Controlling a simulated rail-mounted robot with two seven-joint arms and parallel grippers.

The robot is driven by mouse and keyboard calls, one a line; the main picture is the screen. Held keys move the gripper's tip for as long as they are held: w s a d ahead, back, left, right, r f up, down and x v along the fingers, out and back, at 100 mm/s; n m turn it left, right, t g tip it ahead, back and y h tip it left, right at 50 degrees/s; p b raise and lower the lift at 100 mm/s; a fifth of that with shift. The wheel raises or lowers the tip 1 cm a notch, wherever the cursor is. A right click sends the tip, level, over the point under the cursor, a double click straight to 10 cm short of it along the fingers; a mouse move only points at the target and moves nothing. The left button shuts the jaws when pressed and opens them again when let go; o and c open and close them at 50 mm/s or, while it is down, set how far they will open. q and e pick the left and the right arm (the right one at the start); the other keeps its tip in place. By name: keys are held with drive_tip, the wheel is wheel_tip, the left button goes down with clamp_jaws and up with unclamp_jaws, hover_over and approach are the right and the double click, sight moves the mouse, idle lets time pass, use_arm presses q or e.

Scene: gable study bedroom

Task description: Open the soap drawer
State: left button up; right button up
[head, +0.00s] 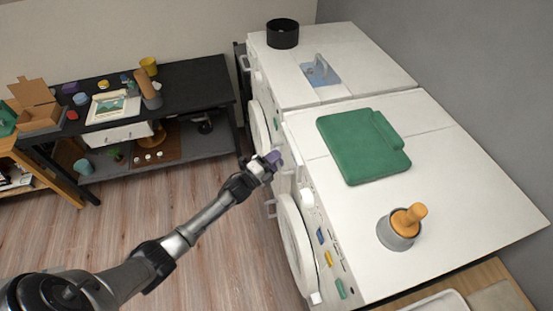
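Two white washer-like machines stand side by side at the right. The near machine (440,130) has a round door (296,245) on its left-facing front. The upper far end of that front, where a soap drawer (284,182) appears to sit, is partly hidden by my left gripper. My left gripper (273,160) is at this spot, with purple-grey fingertips close against the front. I cannot tell whether it touches a handle or how far its fingers are apart. The drawer looks flush or nearly so. My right gripper is out of view.
A green folded cloth or pad (355,148) and a grey mortar with an orange pestle (398,232) are on the near machine. A black pot (282,33) stands on the far machine (360,50). A cluttered black shelf table (205,85) is at left. The wooden floor between is free.

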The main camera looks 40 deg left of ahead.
use_arm(q)
drive_tip(key=shift+w, duration=0.15)
drive_tip(key=shift+c, duration=0.5)
clamp_jaws()
